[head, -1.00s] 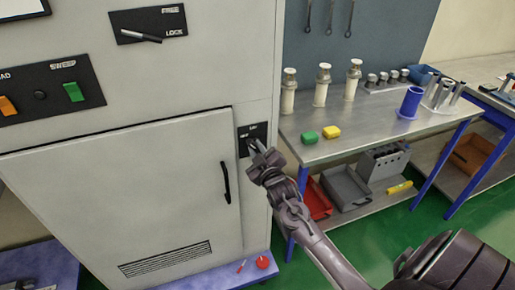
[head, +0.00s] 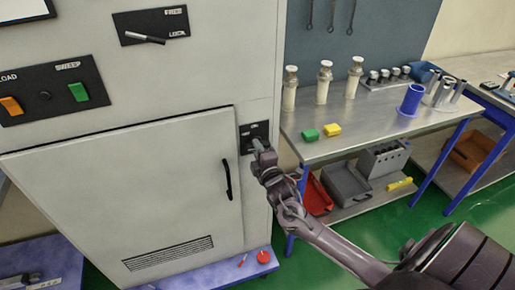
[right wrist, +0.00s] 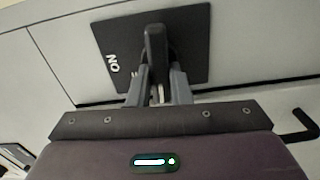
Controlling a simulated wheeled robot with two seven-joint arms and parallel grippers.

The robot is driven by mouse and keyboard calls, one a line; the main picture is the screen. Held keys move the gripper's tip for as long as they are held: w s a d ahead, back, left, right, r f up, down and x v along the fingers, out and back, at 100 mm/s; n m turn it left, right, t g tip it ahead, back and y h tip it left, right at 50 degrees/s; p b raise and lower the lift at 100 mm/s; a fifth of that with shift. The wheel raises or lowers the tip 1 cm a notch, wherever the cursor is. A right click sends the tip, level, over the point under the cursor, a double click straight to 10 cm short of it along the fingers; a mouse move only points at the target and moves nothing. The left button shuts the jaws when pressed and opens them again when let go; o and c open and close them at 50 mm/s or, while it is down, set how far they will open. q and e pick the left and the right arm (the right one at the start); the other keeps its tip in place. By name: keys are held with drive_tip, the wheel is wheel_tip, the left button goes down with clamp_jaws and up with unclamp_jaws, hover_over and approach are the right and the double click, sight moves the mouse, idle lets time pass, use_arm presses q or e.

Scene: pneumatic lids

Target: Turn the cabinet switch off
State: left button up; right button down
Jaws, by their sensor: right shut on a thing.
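The cabinet (head: 130,190) is a large pale grey box on the left of the head view. Its switch plate (head: 248,130) is a small black panel to the right of the door. In the right wrist view the black plate (right wrist: 192,70) shows the word ON on its left side, and a dark switch handle (right wrist: 156,45) stands out from it. My right gripper (head: 262,147) is at the plate; in the right wrist view its two fingers (right wrist: 158,85) are shut on the handle's lower part. My left gripper is not clearly seen.
The black door handle (head: 227,180) is just left of the switch. A metal workbench (head: 370,135) with bottles, a blue cup (head: 411,101) and green and yellow blocks stands to the right. An upper panel carries a FREE/LOCK lever (head: 143,38).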

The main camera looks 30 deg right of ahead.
drive_tip(key=shift+f+n, duration=0.15)
drive_tip(key=shift+n, duration=0.35)
drive_tip(key=c, duration=1.3)
unclamp_jaws()
drive_tip(key=b+v, duration=0.1)
drive_tip(key=v, duration=0.6)
drive_tip(key=shift+s+a, duration=0.15)
drive_tip(key=shift+s, duration=0.25)
